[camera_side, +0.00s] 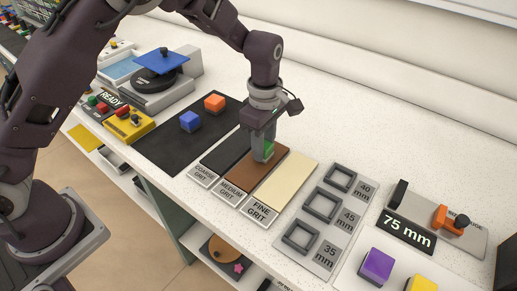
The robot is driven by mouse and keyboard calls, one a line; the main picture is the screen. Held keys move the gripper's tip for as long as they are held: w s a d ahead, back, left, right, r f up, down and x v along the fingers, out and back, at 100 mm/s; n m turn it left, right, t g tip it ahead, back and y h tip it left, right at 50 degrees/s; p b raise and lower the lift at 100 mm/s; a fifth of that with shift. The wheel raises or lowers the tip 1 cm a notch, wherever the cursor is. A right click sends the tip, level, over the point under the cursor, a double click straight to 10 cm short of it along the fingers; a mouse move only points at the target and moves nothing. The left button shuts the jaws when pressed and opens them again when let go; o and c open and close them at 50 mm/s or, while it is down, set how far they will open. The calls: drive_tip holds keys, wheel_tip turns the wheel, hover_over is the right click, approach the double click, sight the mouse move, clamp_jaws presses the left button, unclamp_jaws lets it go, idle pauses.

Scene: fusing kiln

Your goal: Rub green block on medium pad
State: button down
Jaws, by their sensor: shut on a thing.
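My gripper (263,150) points down over the medium grit pad and is shut on the green block (269,150). Only part of the block shows between the fingers. The medium pad (240,178) is brown and carries a "MEDIUM GRIT" label at its front. The block is at the far half of this pad, low over it; I cannot tell whether it touches the surface.
The dark coarse pad (223,152) lies left and the cream fine pad (287,184) right. Square frames (321,205) and a purple block (377,266) lie farther right.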

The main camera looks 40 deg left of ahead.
sight(252, 167)
drive_tip(key=shift+w, duration=1.25)
drive_tip(key=shift+s, duration=4.55)
drive_tip(key=shift+w, duration=1.15)
wheel_tip(252, 167, up, 7)
